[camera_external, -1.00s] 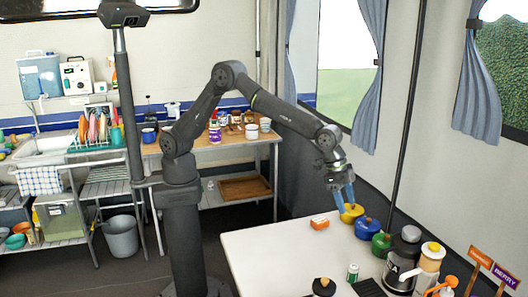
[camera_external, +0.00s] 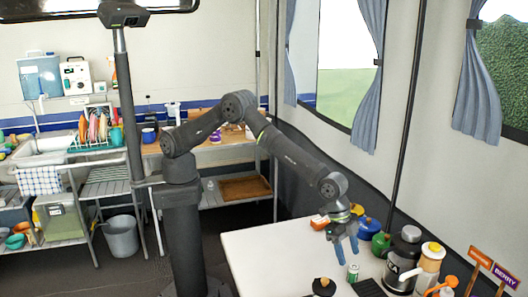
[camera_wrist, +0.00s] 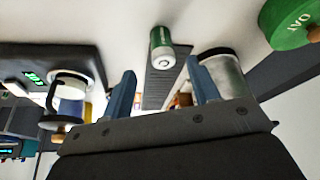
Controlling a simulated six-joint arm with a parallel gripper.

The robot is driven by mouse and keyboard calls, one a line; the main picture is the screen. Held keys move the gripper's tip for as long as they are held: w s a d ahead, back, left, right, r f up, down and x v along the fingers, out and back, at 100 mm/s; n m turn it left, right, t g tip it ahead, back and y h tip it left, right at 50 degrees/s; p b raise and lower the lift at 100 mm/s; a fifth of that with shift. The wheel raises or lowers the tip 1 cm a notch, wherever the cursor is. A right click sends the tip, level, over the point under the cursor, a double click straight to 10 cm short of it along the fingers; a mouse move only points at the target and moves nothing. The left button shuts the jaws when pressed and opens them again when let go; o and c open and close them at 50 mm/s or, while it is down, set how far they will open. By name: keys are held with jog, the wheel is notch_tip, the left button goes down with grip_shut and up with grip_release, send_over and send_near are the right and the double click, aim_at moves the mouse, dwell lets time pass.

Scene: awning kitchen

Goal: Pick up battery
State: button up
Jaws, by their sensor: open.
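The battery (camera_external: 352,273), a small green and white cylinder, stands upright on the white table. It also shows in the wrist view (camera_wrist: 162,45), above the gap between my fingertips in the picture. My gripper (camera_external: 346,252), with two blue fingers, points down just above and behind the battery in the external view. The fingers are apart with nothing between them, as the wrist view also shows (camera_wrist: 160,75). They do not appear to touch the battery.
A green canister (camera_external: 381,244) and a blue one (camera_external: 367,228) stand behind. The table's left part (camera_external: 265,260) is clear.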

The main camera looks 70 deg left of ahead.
aim_at(354, 266)
jog(key=shift+w+d+x, duration=0.1)
jog(key=shift+w+x, duration=0.05)
jog(key=shift+x, duration=1.25)
jog(key=shift+w+d+x, duration=0.1)
jog(key=shift+w+x, duration=0.05)
jog(key=shift+x, duration=1.25)
jog(key=shift+r, duration=0.15)
jog(key=c, duration=1.1)
